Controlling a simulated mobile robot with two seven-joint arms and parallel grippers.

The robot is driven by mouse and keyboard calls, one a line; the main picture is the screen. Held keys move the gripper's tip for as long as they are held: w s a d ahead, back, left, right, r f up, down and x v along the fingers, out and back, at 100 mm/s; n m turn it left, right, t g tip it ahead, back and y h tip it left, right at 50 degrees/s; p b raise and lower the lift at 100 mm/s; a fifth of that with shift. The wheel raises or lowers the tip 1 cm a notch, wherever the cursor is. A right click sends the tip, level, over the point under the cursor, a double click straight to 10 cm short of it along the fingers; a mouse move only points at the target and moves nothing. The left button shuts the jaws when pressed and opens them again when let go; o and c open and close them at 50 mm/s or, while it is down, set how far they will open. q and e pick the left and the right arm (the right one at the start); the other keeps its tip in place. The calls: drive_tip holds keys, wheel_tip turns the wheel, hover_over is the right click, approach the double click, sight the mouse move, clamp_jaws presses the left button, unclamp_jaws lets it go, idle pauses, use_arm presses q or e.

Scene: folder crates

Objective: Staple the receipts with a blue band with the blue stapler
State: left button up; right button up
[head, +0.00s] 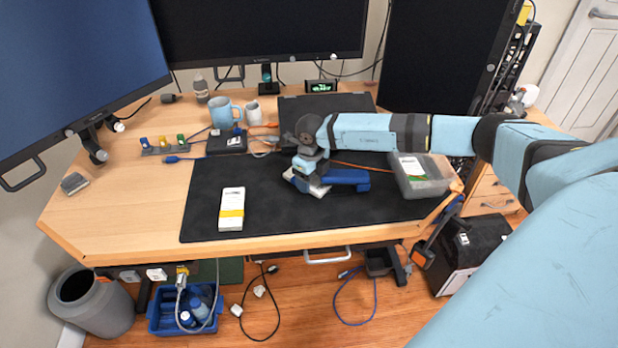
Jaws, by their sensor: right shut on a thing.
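The blue stapler (347,179) lies on the black desk mat, pointing left to right. My right gripper (312,176) is down at the stapler's left end, shut on a white bundle (319,189) that looks like the receipts with a blue band. The gripper hides most of this bundle and the stapler's left end. I cannot tell whether the bundle is inside the stapler's mouth. Another white receipt bundle with a yellow band (231,213) lies on the mat to the left, apart from the gripper. My left gripper is not in view.
The black mat (270,222) is clear between the yellow-banded bundle and the stapler. A clear lidded box (425,184) stands at the mat's right end. Blue mug (222,114), white cup (254,115), cables and a closed laptop (345,104) are behind. Monitors stand at the back.

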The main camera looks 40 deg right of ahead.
sight(311, 181)
drive_tip(key=o, duration=1)
drive_tip(key=shift+r+p, duration=1.1)
drive_tip(key=shift+r, duration=0.45)
